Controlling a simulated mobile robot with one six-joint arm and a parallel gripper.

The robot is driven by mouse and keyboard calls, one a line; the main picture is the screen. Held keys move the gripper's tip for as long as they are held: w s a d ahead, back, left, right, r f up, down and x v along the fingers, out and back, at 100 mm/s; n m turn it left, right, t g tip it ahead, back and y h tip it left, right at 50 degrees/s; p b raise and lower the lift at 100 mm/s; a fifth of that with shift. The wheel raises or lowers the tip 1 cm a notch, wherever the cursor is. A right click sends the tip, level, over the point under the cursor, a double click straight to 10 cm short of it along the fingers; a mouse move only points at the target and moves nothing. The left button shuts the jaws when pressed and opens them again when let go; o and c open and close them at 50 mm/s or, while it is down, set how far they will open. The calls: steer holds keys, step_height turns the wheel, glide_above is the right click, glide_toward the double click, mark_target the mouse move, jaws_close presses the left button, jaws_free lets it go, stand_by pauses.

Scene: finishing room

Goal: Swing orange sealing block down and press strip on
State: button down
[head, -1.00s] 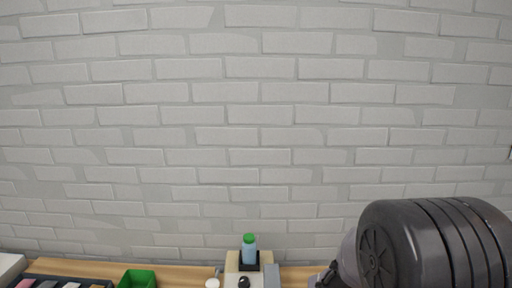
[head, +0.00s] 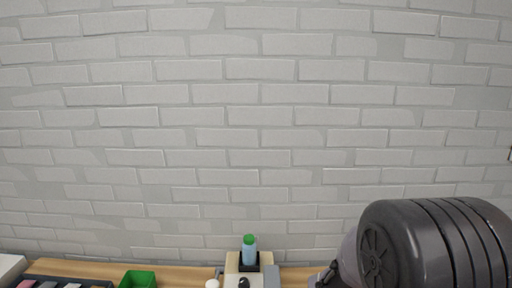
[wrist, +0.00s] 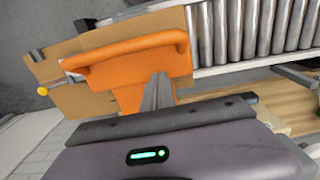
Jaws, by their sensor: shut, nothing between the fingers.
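The orange sealing block (wrist: 130,62) shows in the wrist view, with a rounded bar along its upper edge. Brown cardboard-coloured panels (wrist: 62,68) lie behind and beside it; I cannot tell whether the block touches them. My gripper (wrist: 158,88) is shut and empty, its fingers together in front of the lower right part of the block. Whether the fingertips touch the block is unclear. The strip cannot be made out. The block is not seen in the head view.
A roller conveyor (wrist: 250,28) lies upper right in the wrist view, and a yellow knob (wrist: 42,91) at left. In the head view, a green-capped bottle (head: 249,254), a green bin (head: 138,280) and a dark tray (head: 65,281) line the wooden bench before a brick wall.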

step_height(320, 180, up, 6)
steer(key=p, duration=0.4)
steer(key=shift+r, duration=0.2)
steer(key=s+a+r+m+t+y+b, duration=0.1)
steer(key=s+a+r+m+t+b, duration=0.1)
steer(key=s+b, duration=0.4)
steer(key=s+a+r+m+t+y+b, duration=0.1)
steer(key=s+a+r+m+t+b, duration=0.1)
steer(key=s+r+b, duration=0.4)
steer(key=shift+s+r+t+b, duration=0.4)
steer(key=shift+r+t+b, duration=0.25)
steer(key=shift+t, duration=0.25)
steer(key=shift+f, duration=0.15)
